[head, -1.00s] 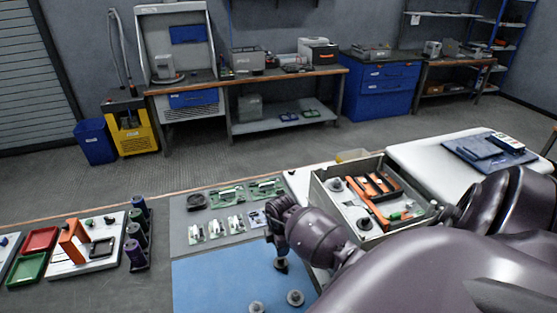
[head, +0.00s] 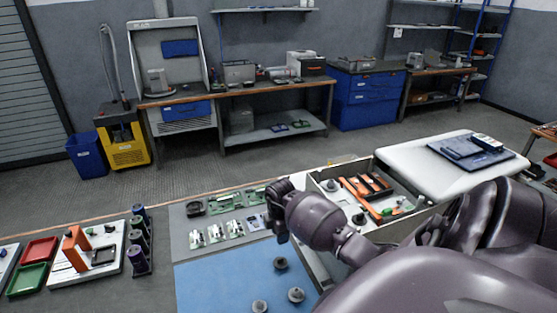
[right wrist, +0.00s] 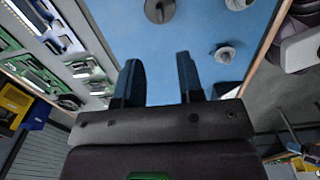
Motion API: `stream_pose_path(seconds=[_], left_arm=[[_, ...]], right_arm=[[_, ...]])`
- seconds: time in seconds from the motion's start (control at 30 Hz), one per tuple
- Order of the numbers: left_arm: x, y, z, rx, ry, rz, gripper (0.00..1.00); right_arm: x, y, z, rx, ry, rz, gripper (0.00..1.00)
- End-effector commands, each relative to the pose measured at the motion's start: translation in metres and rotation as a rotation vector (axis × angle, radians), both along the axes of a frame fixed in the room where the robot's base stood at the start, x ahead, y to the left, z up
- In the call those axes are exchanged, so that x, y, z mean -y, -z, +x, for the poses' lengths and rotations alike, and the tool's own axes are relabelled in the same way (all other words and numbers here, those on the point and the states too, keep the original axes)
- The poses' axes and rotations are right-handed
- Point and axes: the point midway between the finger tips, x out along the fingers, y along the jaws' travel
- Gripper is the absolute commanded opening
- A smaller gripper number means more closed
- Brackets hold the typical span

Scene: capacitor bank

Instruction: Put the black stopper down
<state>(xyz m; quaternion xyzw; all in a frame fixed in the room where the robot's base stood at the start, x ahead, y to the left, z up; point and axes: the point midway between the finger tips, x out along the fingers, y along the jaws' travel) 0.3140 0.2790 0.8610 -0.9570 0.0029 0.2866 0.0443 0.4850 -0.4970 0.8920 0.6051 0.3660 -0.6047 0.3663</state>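The black stopper (head: 281,263) stands on the blue mat (head: 205,285) in the head view. It also shows as a dark round piece (right wrist: 159,10) at the top edge of the right wrist view, partly cut off. My right gripper (head: 280,236) is above the mat, clear of the stopper. In the right wrist view its two fingers (right wrist: 158,75) are apart with nothing between them. My left gripper is not in view.
Two grey stoppers, one (head: 296,295) and another (head: 260,306), stand on the mat nearby. Several green circuit boards (head: 234,227) lie behind it. An open grey box (head: 318,216) is at the right. A rack of capacitors (head: 139,262) stands at the left.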

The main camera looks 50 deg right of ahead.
Motion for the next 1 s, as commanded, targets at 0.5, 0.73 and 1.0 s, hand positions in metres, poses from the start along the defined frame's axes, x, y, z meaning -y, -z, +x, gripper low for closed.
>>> stream_pose_path(seconds=[0.5,0.73,1.0], left_arm=[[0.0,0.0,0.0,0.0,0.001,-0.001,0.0],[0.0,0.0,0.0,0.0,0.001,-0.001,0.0],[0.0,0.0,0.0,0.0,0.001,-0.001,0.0]], right_arm=[[-0.15,0.016,-0.007,0.584,-0.333,0.547,0.35],[-0.201,-0.015,-0.019,0.993,-0.254,0.725,0.35],[-0.206,-0.042,-0.042,1.327,0.088,0.728,0.35]])
